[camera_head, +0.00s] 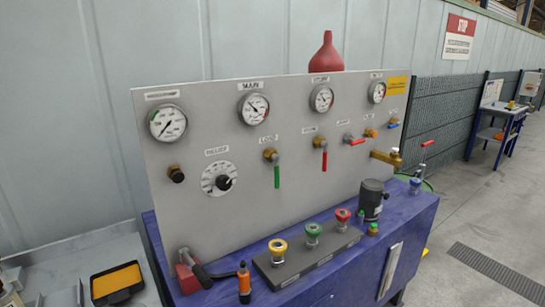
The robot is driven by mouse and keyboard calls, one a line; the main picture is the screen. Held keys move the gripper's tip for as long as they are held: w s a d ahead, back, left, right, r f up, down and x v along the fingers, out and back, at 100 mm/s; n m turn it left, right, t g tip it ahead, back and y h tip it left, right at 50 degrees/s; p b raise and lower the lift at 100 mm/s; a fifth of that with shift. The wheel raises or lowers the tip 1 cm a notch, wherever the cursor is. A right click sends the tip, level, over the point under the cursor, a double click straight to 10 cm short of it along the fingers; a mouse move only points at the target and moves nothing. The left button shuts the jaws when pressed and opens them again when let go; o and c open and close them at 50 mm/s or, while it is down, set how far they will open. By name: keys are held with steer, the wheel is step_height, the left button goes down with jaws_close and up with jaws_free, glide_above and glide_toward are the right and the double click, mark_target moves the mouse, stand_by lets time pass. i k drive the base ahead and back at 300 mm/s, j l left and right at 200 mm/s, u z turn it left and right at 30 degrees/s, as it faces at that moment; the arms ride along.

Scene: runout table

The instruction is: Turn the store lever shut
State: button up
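A grey upright panel (225,235) carries several levers, each with a small label above it that is too small to read surely. A green lever (277,176) hangs straight down on a brass valve. To its right a red lever (324,160) also hangs straight down. Further right are a red lever (356,142) lying nearly level, a small orange handle (371,133) and a blue handle (393,124). I cannot tell for certain which one is the store lever. My gripper is not in view.
Gauges, including one marked MAIN (254,109), line the panel's top. A dial (219,179) sits lower left. On the blue bench (350,263) in front stand a block (290,266) with coloured couplings, an orange bottle (244,284) and a dark canister (371,198).

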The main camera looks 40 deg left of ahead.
mark_target(325, 144)
steer(key=u, duration=1.1)
